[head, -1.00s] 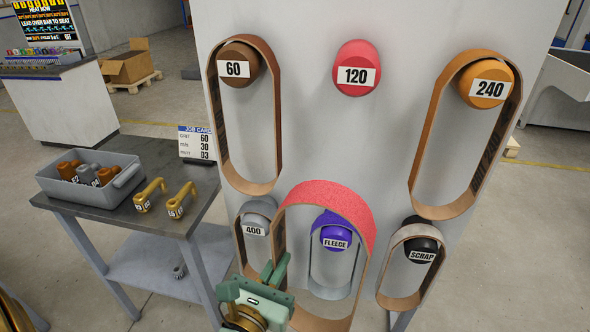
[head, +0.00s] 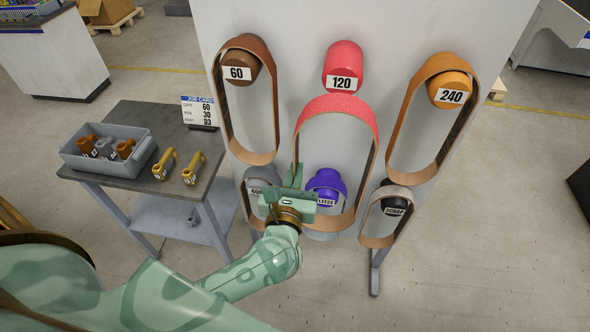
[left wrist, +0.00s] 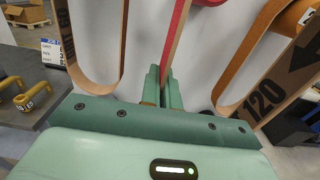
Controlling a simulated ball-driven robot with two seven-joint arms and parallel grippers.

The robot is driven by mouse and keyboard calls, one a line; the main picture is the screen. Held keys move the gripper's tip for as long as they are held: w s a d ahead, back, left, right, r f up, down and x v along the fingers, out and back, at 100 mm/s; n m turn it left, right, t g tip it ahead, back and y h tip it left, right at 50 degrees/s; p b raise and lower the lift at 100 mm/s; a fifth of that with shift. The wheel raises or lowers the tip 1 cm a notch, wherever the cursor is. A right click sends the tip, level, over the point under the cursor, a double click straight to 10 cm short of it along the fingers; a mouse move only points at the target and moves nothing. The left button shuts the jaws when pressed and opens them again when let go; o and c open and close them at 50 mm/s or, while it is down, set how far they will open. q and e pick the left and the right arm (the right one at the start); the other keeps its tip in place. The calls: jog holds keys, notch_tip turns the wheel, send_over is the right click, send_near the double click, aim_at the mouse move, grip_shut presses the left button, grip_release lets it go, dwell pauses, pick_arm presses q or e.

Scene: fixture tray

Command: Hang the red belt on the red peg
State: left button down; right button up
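The red belt (head: 337,106), a tall loop with a red top and tan inner face, hangs upright in front of the board. My left gripper (head: 296,178) is shut on the belt's left side. The red peg (head: 342,62), labelled 120, is bare. The belt's top arc shows just below the peg, not around it; their distance in depth is unclear. In the left wrist view the fingers (left wrist: 164,92) pinch the belt's edge (left wrist: 177,35), and its far side with the printed 120 (left wrist: 265,97) shows at the right. My right gripper is out of view.
The brown 60 peg (head: 242,60) and orange 240 peg (head: 450,88) carry belts on either side. Below are the grey 400, purple fleece (head: 326,185) and black scrap pegs. A side table holds a grey bin (head: 85,160) and two brass pieces.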

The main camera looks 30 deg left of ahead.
pick_arm(q)
jog(key=shift+w, duration=0.1)
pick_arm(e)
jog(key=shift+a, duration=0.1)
pick_arm(q)
jog(key=shift+x, duration=0.85)
jog(key=x, duration=0.6)
jog(key=shift+b, duration=0.4)
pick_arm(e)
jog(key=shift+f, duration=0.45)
pick_arm(q)
jog(key=shift+w+a, duration=0.1)
jog(key=shift+w, duration=0.05)
jog(key=shift+w+a, duration=0.1)
jog(key=shift+w, duration=0.3)
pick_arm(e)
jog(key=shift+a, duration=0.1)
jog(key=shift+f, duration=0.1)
pick_arm(q)
jog(key=shift+b+x, duration=0.45)
jog(key=shift+x, duration=1.05)
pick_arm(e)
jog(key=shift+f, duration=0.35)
